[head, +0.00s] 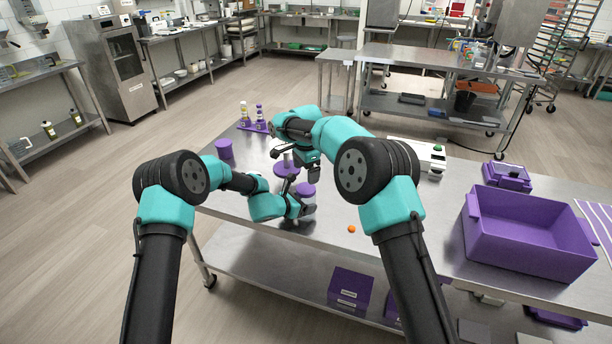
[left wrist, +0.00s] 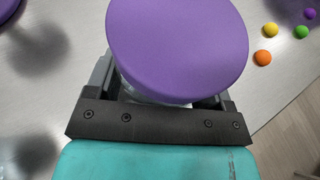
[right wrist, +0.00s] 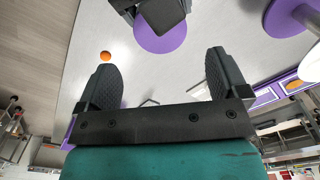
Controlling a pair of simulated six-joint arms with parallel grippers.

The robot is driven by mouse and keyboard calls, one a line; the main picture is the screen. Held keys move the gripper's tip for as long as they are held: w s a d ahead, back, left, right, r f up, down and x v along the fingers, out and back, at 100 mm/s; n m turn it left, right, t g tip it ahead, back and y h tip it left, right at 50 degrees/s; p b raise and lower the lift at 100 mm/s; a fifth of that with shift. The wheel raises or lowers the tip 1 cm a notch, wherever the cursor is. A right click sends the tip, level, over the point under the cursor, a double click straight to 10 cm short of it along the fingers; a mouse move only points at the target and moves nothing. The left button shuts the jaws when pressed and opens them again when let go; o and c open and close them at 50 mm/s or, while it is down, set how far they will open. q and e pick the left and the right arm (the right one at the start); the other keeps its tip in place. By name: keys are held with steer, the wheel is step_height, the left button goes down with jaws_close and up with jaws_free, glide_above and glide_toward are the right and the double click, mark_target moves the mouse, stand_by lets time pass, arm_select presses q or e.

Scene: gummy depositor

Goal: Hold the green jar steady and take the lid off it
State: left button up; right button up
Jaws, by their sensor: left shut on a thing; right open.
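A jar with a round purple lid (head: 305,189) stands on the steel table. In the left wrist view the lid (left wrist: 178,45) fills the top middle and hides most of the jar; a little clear jar body (left wrist: 152,98) shows under its rim. I cannot see any green on the jar. My left gripper (head: 303,209) is shut on the jar below the lid. My right gripper (head: 297,162) is open and empty, above and behind the lid. In the right wrist view the lid (right wrist: 160,38) is partly hidden by my left gripper, beyond the open fingers.
A purple stand (head: 285,168) is close behind the jar. A purple cylinder (head: 223,148) and small bottles (head: 244,112) stand farther left. An orange ball (head: 351,229) lies to the right, with yellow (left wrist: 270,30) and green (left wrist: 302,32) balls nearby. A purple bin (head: 525,245) is at right.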

mark_target(306, 188)
steer(key=shift+r+m, duration=0.3)
steer(key=shift+r, duration=0.1)
steer(key=shift+f, duration=0.1)
steer(key=shift+f, duration=3.95)
steer(key=c, duration=0.9)
steer(key=shift+n, duration=1.7)
steer(key=shift+c, duration=0.2)
